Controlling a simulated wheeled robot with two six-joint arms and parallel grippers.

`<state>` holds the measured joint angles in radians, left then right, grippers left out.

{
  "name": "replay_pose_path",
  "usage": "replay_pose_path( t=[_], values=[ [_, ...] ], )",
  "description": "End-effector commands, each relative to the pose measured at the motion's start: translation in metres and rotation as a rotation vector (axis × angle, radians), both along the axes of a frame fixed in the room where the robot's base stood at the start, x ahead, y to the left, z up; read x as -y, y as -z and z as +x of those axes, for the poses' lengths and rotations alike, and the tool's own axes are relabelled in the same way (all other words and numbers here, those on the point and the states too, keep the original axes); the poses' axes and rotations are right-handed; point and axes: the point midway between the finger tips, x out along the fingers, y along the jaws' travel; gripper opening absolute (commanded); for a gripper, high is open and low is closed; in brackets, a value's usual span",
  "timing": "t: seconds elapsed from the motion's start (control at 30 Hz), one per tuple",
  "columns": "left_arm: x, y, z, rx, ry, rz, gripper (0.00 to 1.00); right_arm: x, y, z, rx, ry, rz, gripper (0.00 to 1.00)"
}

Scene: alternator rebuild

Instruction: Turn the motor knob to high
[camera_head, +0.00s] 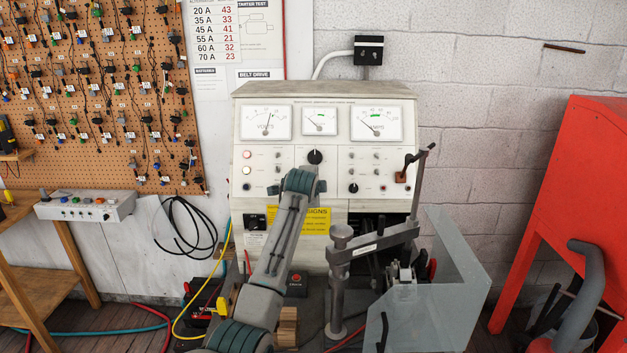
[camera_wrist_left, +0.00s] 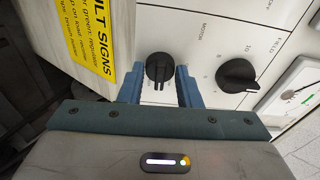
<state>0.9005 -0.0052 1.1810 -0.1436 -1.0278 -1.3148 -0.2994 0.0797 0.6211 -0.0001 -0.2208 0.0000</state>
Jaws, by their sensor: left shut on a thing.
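The motor knob (camera_wrist_left: 159,67) is a black round knob on the white panel, beside the printed word MOTOR in the left wrist view. The two blue fingers of my left gripper (camera_wrist_left: 160,88) are shut on it, one on each side. A pale line shows on the knob's lower part, but I cannot tell its setting. In the head view my left arm reaches up to the test bench (camera_head: 325,93), and its wrist (camera_head: 303,180) hides the motor knob. My right gripper is in neither view.
A larger black knob, marked FIELD (camera_wrist_left: 238,74), sits close beside the motor knob. A yellow sign (camera_wrist_left: 87,35) is on the other side. A clamp stand (camera_head: 372,242) and a clear shield (camera_head: 440,290) stand right of my arm.

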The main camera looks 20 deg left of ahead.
Motion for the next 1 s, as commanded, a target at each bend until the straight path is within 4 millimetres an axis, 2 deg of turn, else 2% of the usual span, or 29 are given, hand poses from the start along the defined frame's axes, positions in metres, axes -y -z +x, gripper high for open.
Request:
replay_pose_path(
  t=[0.03,0.1,0.4,1.0],
  values=[
    [0.0,-0.004,0.0,-0.011,0.02,0.032,0.08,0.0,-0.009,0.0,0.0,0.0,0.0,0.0],
    [0.0,-0.004,0.0,-0.025,0.049,0.082,0.08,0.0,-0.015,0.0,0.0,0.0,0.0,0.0],
    [0.0,-0.003,0.0,-0.073,0.149,0.25,0.08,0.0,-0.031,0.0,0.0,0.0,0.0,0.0],
    [0.0,0.0,0.001,-0.099,0.203,0.344,0.08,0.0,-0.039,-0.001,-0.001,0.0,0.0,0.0]
  ],
)
